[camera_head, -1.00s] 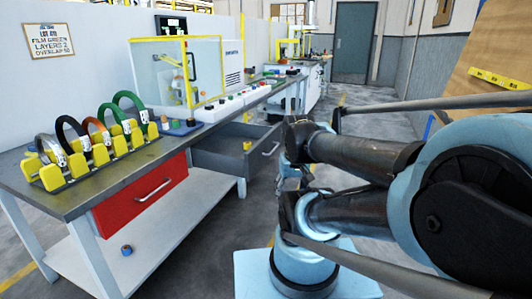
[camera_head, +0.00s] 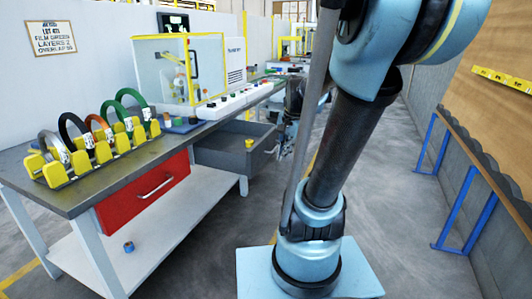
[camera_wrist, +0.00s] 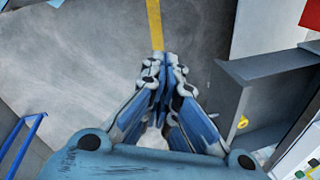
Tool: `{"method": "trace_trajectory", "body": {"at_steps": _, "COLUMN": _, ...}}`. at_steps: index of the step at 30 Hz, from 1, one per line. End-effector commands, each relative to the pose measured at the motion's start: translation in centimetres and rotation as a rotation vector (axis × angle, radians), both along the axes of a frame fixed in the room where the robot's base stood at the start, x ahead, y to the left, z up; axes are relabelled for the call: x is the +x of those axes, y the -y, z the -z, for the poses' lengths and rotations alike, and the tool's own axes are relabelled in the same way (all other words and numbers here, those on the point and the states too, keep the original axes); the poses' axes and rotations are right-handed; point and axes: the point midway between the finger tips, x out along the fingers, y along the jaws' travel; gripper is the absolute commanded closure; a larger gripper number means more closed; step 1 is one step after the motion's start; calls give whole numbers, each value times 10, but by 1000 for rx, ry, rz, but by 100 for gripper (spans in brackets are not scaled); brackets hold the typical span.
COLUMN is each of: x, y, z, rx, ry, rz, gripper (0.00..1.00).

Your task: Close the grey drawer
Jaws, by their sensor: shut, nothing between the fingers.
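The grey drawer (camera_head: 220,157) is pulled open from under the workbench, to the right of the red drawer. A small yellow thing (camera_head: 249,143) shows inside it. In the wrist view the drawer's grey front panel (camera_wrist: 228,102) is at the right, with the yellow thing behind it. My gripper (camera_wrist: 164,64) is shut and empty, its fingers together over the floor. It is left of the front panel in that view, with a visible gap. In the head view my gripper (camera_head: 286,148) is small and partly hidden by my arm, beside the drawer's outer end.
The red drawer (camera_head: 130,200) is shut under the bench (camera_head: 95,182). Colored coils stand in a yellow rack (camera_head: 68,173) on top. A small roll (camera_head: 128,247) lies on the lower shelf. Blue-legged racking (camera_head: 460,205) stands at the right. The floor between is open.

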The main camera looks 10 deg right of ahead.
Motion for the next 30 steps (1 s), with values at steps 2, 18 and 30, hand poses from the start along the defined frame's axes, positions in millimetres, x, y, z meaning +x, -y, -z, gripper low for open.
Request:
{"method": "trace_trajectory", "body": {"at_steps": 2, "x": 20, "y": 2, "z": -4, "rx": 32, "ry": -14, "rz": 94, "gripper": 100}}
{"method": "trace_trajectory", "body": {"at_steps": 18, "x": 153, "y": 20, "z": 0, "rx": 256, "ry": -151, "rz": 756, "gripper": 100}}
{"method": "trace_trajectory", "body": {"at_steps": 30, "x": 226, "y": 37, "z": 23, "rx": 377, "ry": -255, "rz": 1124, "gripper": 100}}
